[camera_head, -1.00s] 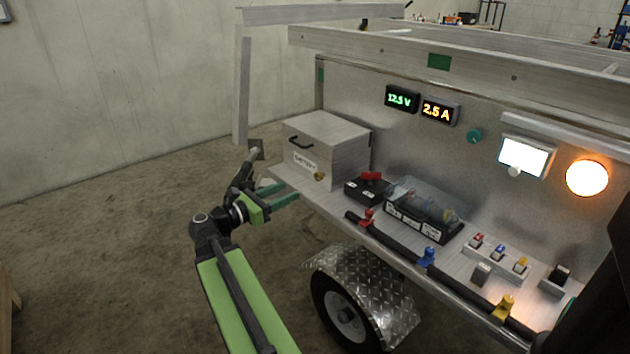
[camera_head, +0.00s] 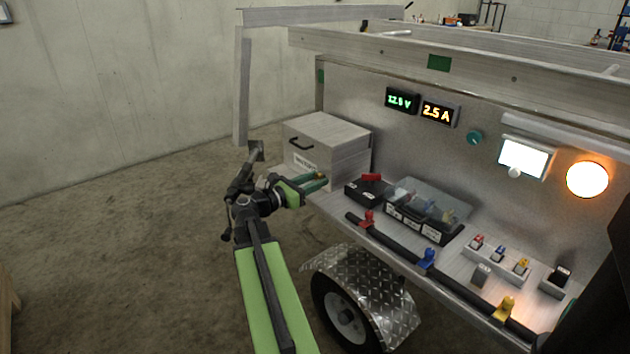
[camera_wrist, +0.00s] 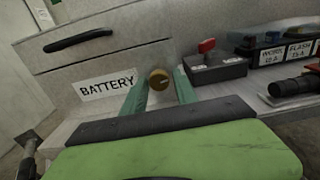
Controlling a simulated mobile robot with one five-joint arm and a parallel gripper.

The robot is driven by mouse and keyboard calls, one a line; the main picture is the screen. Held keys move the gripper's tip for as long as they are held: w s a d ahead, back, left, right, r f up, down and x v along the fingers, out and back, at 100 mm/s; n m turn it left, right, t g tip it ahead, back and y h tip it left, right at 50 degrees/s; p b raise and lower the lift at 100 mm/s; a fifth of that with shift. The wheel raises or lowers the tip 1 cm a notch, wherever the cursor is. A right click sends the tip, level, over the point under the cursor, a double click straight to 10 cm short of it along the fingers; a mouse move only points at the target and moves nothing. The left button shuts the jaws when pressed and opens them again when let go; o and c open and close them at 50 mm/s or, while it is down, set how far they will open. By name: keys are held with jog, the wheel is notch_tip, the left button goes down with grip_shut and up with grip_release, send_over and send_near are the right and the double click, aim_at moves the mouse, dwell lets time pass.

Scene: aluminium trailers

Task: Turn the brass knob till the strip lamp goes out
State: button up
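The brass knob (camera_wrist: 159,79) is on the front of the grey battery box, right of its BATTERY label (camera_wrist: 107,85). In the head view the knob is largely hidden by my gripper (camera_head: 314,182). In the wrist view my gripper (camera_wrist: 160,84) is open, with one green finger on each side of the knob and small gaps showing. A long pale strip lamp (camera_head: 565,134) runs along the upper right of the panel; whether it is lit is hard to tell.
The battery box (camera_head: 325,135) stands on the trailer shelf. A red-handled switch (camera_head: 370,178) and a clear-covered fuse block (camera_head: 425,205) are to its right. The square lamp (camera_head: 523,155) and round orange lamp (camera_head: 587,179) are lit. The displays read about 12.5 V and 2.5 A.

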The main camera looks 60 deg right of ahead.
grip_shut()
jog(key=shift+m, duration=1.6)
jog(key=shift+o, duration=1.9)
grip_release()
jog(key=v, duration=1.7)
jog(key=shift+a, duration=0.2)
jog(key=shift+w, duration=0.1)
